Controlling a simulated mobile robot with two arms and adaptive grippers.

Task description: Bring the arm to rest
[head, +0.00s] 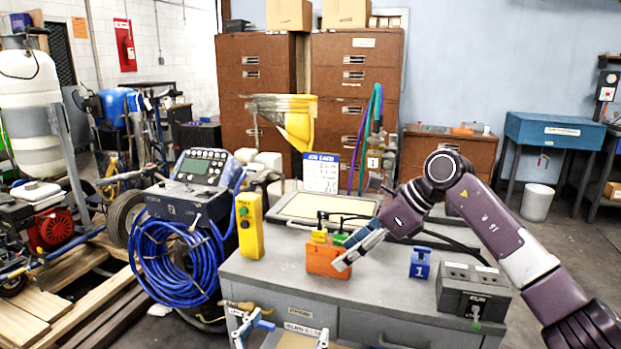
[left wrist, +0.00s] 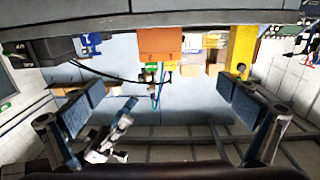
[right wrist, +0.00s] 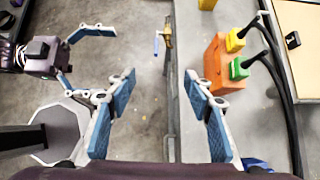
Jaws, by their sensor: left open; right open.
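My right gripper (head: 362,250) is open and empty, above the grey bench top in the head view. Its fingers partly overlap the right side of an orange box (head: 322,260); I cannot tell whether they touch it. In the right wrist view my right gripper (right wrist: 160,88) has its fingers apart, with the orange box (right wrist: 217,62) beside the right finger and floor between them. My left gripper (head: 290,331) is low in front of the bench, partly cut off by the lower edge. The left wrist view shows my left gripper (left wrist: 160,105) open and empty.
Green and yellow plugs with black cables top the orange box. On the bench (head: 285,275) stand a yellow control box (head: 249,226), a blue block marked 1 (head: 420,263) and a dark socket box (head: 472,291). Coiled blue hose (head: 175,262) hangs to the left.

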